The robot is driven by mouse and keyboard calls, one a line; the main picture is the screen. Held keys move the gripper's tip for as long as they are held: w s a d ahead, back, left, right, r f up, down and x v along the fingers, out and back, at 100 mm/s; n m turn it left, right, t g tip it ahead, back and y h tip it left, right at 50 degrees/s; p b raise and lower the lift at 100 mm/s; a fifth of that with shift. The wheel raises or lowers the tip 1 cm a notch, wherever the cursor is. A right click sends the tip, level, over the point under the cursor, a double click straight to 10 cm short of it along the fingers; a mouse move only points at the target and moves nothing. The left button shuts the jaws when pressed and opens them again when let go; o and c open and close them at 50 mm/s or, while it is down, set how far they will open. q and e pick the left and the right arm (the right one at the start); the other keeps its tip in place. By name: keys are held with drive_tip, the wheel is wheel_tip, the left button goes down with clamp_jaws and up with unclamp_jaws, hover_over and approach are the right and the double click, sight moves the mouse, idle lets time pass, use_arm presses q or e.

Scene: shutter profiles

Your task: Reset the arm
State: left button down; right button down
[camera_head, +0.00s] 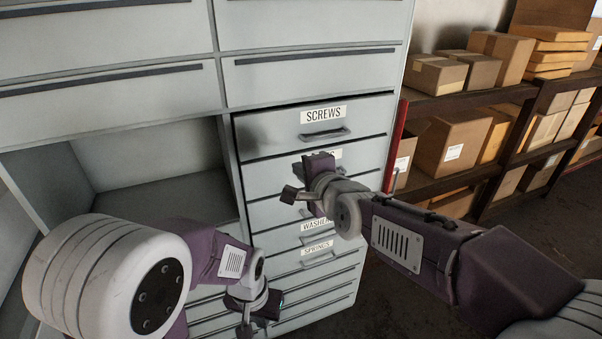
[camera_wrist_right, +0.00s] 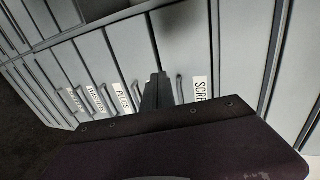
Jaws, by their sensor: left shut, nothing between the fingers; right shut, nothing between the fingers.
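My right arm reaches in from the right in the head view. Its gripper (camera_head: 290,194) is shut and empty, in front of the drawer column and below the SCREWS drawer (camera_head: 275,138). In the right wrist view the shut fingers (camera_wrist_right: 158,92) point toward the drawer fronts, between the labels. My left gripper (camera_head: 246,317) is shut and empty, low in the head view in front of the lower drawers. The SCREWS drawer has a dark gap along its top edge. My right gripper hides part of the label and handle of the drawer below it.
The grey cabinet (camera_head: 310,22) fills the left and middle, with an open compartment (camera_head: 150,160) at left. Labels for washers (camera_head: 315,225) and springs (camera_head: 317,247) show lower down. Shelves with cardboard boxes (camera_head: 452,143) stand at right. Dark floor (camera_head: 530,222) lies in front of them.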

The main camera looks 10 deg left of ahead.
drive_tip(key=w+d+f+m+t+h, duration=0.1)
drive_tip(key=w+d+h, duration=0.15)
drive_tip(key=d, duration=0.35)
drive_tip(key=w+d+f+m+h, duration=0.1)
drive_tip(key=w+d+m, duration=0.15)
drive_tip(key=d, duration=0.25)
drive_tip(key=s+d+f+n+g+h+p, duration=0.1)
drive_tip(key=s+d+f+g+h, duration=0.2)
drive_tip(key=d+f, duration=0.85)
drive_tip(key=s+d+f+n+g, duration=0.3)
drive_tip(key=s+f+n, duration=0.1)
drive_tip(key=s, duration=0.3)
drive_tip(key=s+d+f+n+g+h, duration=0.1)
drive_tip(key=s+d+f+n+g, duration=0.1)
drive_tip(key=s, duration=0.6)
drive_tip(key=s+d+f+n+g+h, duration=0.1)
drive_tip(key=s+d+f+n+g, duration=0.2)
drive_tip(key=s+f+n, duration=0.4)
drive_tip(key=shift+s+d+f+g, duration=0.15)
drive_tip(key=shift+d+f+g, duration=0.15)
drive_tip(key=shift+d, duration=0.15)
